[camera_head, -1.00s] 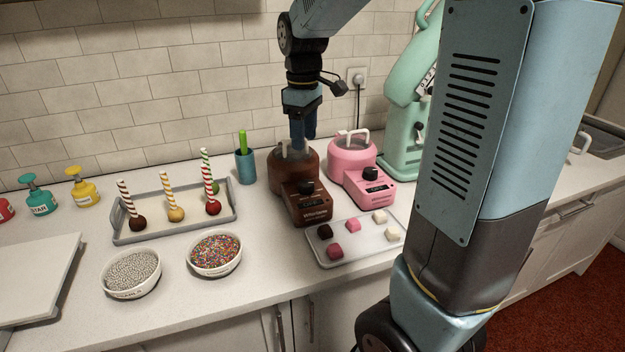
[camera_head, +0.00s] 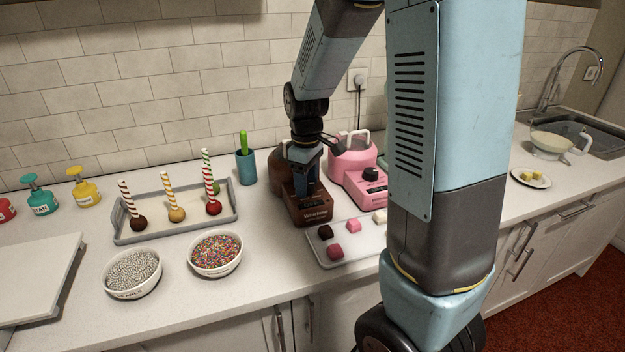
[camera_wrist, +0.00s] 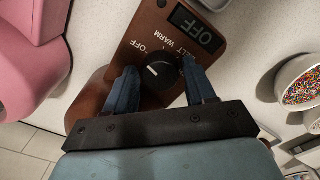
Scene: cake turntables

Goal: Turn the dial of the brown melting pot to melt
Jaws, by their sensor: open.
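The brown melting pot (camera_head: 312,211) stands on the counter, mostly behind my arm in the head view. In the wrist view its brown front panel (camera_wrist: 151,22) shows a small display reading OFF and the printed words OFF, MELT and WARM. Its black dial (camera_wrist: 159,72) has a white pointer line, aimed towards the OFF print. My gripper (camera_wrist: 157,84) is open, with one blue finger on each side of the dial. The wrist view does not show clearly whether the fingers touch it. In the head view my gripper (camera_head: 306,190) is over the pot's front, and the dial is hidden.
A pink melting pot (camera_head: 345,178) stands close on the right. A tray (camera_head: 335,256) with coated cubes lies in front. A sprinkle bowl (camera_head: 215,268), a tray of cake pops (camera_head: 128,238) and a blue cup (camera_head: 245,168) are to the left.

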